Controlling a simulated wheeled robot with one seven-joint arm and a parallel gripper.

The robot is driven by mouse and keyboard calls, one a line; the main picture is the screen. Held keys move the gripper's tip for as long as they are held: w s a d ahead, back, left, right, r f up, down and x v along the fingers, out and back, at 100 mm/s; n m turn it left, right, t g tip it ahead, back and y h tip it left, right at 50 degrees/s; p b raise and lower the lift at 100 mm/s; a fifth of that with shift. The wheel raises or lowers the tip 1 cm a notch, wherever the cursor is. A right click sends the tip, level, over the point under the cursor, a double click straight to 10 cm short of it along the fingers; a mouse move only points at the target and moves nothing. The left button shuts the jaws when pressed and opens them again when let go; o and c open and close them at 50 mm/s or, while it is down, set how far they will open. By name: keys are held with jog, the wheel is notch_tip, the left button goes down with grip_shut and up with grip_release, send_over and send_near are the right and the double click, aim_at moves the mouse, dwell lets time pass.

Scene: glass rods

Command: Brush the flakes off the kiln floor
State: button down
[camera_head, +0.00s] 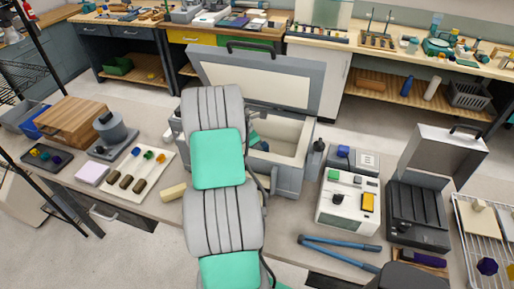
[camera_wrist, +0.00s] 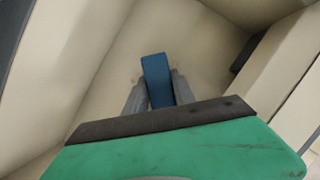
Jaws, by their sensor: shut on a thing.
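The kiln (camera_head: 290,178) stands open on the bench in the head view, its lid (camera_head: 262,82) raised at the back. My arm crosses in front and hides its left part. The wrist view looks into the cream-lined kiln, with its floor (camera_wrist: 192,52) and walls around. My gripper (camera_wrist: 160,88) is inside, its grey fingers shut on a blue block-like piece (camera_wrist: 156,72), which looks like a brush handle. Its far end and any bristles are hidden. A few faint brownish specks show beside the fingers; I cannot tell whether they are flakes.
A white control box (camera_head: 348,205) and blue-handled tongs (camera_head: 340,244) are right of the kiln. A dark open-lidded case (camera_head: 418,214) stands farther right.

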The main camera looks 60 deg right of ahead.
jog(key=shift+w+a+f, duration=0.25)
jog(key=shift+w+a, duration=0.05)
jog(key=shift+w, duration=0.25)
jog(key=shift+w+a+f, duration=0.25)
jog(key=shift+w+a, duration=0.05)
jog(key=shift+w, duration=0.25)
jog(key=shift+w+a+f, duration=0.25)
jog(key=shift+w+a, duration=0.05)
jog(key=shift+w, duration=0.25)
jog(key=shift+w+a+r, duration=0.1)
jog(key=shift+w+a, duration=0.05)
jog(key=shift+w, duration=1.05)
jog(key=shift+w+a+r, duration=0.1)
jog(key=shift+w+a, duration=0.1)
jog(key=shift+w, duration=1)
jog(key=shift+w+a, duration=0.15)
jog(key=shift+w, duration=1.05)
jog(key=shift+r, duration=0.1)
jog(key=shift+w+d+r, duration=0.1)
jog(key=shift+r, duration=0.15)
notch_tip(320, 180, up, 9)
jog(key=shift+r, duration=0.15)
